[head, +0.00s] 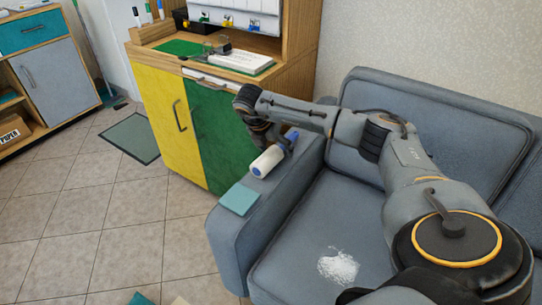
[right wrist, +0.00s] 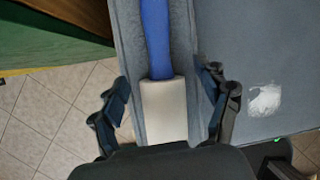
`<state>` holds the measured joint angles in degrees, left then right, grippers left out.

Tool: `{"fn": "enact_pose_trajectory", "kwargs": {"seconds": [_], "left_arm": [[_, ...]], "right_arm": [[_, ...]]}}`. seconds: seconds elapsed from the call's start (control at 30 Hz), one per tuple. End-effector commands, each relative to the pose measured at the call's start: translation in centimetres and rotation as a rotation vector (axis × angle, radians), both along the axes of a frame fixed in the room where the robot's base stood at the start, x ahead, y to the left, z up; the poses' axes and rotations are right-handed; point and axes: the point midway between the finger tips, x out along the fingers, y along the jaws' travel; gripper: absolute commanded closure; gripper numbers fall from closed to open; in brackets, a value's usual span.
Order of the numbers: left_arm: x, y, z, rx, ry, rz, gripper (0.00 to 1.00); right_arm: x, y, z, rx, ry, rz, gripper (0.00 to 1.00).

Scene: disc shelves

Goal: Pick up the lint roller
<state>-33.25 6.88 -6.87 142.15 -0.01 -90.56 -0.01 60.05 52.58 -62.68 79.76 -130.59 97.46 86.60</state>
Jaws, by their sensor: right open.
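The lint roller (head: 270,158) has a white roll and a blue handle and lies on the left armrest of the grey-blue sofa. In the right wrist view the lint roller (right wrist: 163,110) lies lengthwise between the fingers, with its white roll nearest and its blue handle pointing away. My right gripper (head: 276,148) is over the armrest at the lint roller. In the right wrist view the right gripper (right wrist: 166,100) is open, with one finger on each side of the roll and a gap to both. My left gripper does not show.
A teal cloth or pad (head: 239,199) lies on the armrest's front. White debris (head: 338,266) is on the sofa seat (head: 300,230). A yellow and green cabinet (head: 220,130) stands close behind the armrest. A doormat (head: 131,138) lies on the tiled floor, which is mostly clear.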

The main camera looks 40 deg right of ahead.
Motion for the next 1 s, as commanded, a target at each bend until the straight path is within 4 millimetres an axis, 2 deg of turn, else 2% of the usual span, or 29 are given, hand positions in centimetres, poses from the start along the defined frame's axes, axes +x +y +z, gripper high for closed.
{"fn": "enact_pose_trajectory", "kwargs": {"seconds": [0.17, 0.2, 0.4, 0.5, 0.77, 1.0], "left_arm": [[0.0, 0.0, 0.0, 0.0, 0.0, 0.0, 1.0], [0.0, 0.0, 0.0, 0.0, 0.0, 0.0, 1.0], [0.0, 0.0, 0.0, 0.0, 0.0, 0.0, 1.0], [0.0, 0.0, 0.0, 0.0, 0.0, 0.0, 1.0], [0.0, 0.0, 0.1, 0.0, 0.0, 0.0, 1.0], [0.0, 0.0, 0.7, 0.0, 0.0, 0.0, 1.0]], "right_arm": [[0.0, 0.0, 0.0, 0.0, 0.0, 0.0, 0.24], [0.0, 0.0, 0.0, 0.0, 0.0, 0.0, 0.28], [0.0, 0.0, 0.0, 0.0, 0.0, 0.0, 0.69], [0.0, 0.0, 0.1, 0.0, -0.001, 0.0, 0.86], [0.0, 0.0, 0.2, 0.0, -0.001, 0.0, 0.86], [0.1, 0.0, 2.3, 0.001, -0.004, 0.001, 0.86]]}}
